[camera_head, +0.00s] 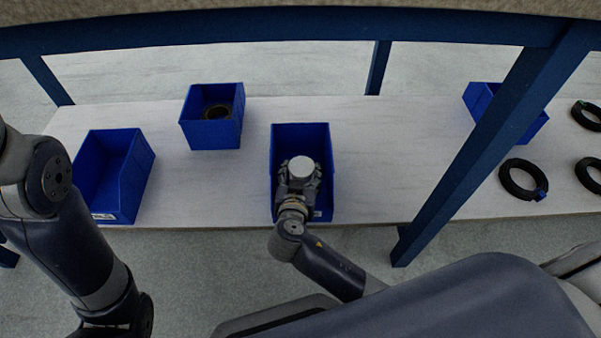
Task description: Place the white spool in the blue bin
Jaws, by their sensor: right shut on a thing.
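The white spool (301,168) is a small round white piece seen from above. My right gripper (300,182) is shut on it and holds it over the middle blue bin (301,133). From this view I cannot tell how far the spool is above the bin's floor. The gripper covers much of the bin's front part. My left arm comes in at the left edge, but its gripper is outside the picture.
Other blue bins stand at the left (127,170) and behind (228,97), the latter with a dark round thing inside. Another bin (480,99) is behind a blue post (480,150). Black rings (506,182) lie at the right.

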